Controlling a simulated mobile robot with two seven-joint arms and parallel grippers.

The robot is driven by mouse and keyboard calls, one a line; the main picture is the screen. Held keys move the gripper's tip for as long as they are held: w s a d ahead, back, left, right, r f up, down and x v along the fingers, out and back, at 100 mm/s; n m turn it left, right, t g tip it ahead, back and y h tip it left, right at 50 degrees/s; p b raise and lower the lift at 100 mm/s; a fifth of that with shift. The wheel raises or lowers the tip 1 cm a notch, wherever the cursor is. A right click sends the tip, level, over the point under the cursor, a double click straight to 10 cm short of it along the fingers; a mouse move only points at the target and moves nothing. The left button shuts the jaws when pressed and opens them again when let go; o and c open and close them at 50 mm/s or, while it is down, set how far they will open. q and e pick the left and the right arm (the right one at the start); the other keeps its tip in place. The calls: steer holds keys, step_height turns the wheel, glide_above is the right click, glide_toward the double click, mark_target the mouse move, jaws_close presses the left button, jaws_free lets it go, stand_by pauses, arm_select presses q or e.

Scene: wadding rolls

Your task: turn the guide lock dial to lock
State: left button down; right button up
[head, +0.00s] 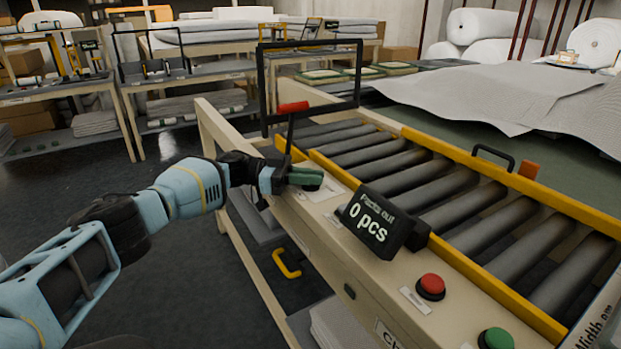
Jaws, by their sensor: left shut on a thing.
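My left gripper (283,180) reaches in from the left to the front panel (312,205) of the roller machine. It is shut on a small dark dial (312,186) at the panel's left end, beside a white label. The gripper fingers hide most of the dial, so I cannot tell which way it points. A lever with a red handle (293,107) stands upright just behind the gripper. My right gripper is not in view.
A display reading "0 pcs" (370,222) stands right of the gripper. A red button (431,286) and a green button (496,339) sit nearer on the panel. Grey rollers (440,182) lie behind a yellow rail. A black frame (310,80) rises at the machine's far end.

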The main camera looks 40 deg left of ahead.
arm_select(q)
steer(key=shift+r, duration=0.1)
steer(key=c, duration=1.5)
jaws_free()
steer(key=shift+o, duration=0.2)
steer(key=b+v, duration=0.1)
steer(key=v, duration=0.5)
steer(key=shift+a, duration=0.25)
steer(key=shift+s+a, duration=0.35)
steer(key=shift+a, duration=0.2)
